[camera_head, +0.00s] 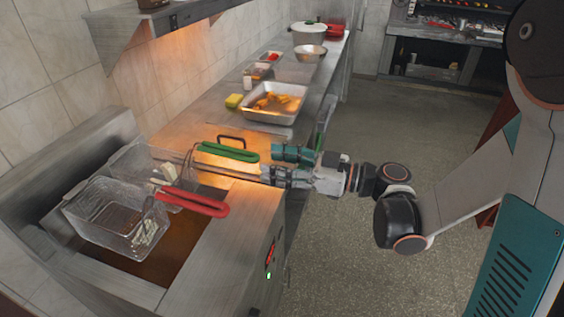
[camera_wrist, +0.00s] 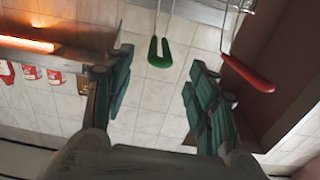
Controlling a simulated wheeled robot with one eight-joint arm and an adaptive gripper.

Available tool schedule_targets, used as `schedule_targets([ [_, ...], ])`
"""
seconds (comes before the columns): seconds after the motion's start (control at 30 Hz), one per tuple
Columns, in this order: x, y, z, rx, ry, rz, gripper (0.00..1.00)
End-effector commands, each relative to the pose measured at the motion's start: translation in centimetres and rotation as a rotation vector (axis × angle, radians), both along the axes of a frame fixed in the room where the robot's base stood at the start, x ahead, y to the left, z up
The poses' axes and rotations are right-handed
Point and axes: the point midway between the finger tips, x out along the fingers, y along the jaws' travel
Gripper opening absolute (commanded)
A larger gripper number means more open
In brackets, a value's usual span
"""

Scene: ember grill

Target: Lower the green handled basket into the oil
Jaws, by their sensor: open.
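The green handle (camera_head: 228,152) of one fryer basket points right over the fryer's metal edge. Its wire basket (camera_head: 133,160) sits at the back of the fryer, partly hidden behind the red-handled basket (camera_head: 112,215). Dark orange-brown oil (camera_head: 150,262) shows in the fryer well. How deep the green basket sits cannot be told. My gripper (camera_head: 268,165) is just right of the green handle, open and empty. In the wrist view, the green handle (camera_wrist: 160,54) lies ahead of the gap between my open teal fingers (camera_wrist: 160,80), without visible contact.
The red handle (camera_head: 192,202) runs close in front of the green one and is right of my fingers in the wrist view (camera_wrist: 247,76). A metal tray of food (camera_head: 288,114), a yellow sponge (camera_head: 234,101) and a pot (camera_head: 308,36) stand on the counter beyond. The floor is clear.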

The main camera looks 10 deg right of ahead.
Motion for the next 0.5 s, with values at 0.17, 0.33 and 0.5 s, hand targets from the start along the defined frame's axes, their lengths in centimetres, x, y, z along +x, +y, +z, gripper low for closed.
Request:
schedule_targets([
  [0.17, 1.0, 2.8, -0.1, -0.001, 0.001, 0.005, 0.52],
  [0.33, 2.2, 5.6, -0.2, -0.001, 0.003, 0.004, 0.52],
  [0.5, 3.3, 8.4, -0.2, -0.001, 0.003, 0.003, 0.52],
])
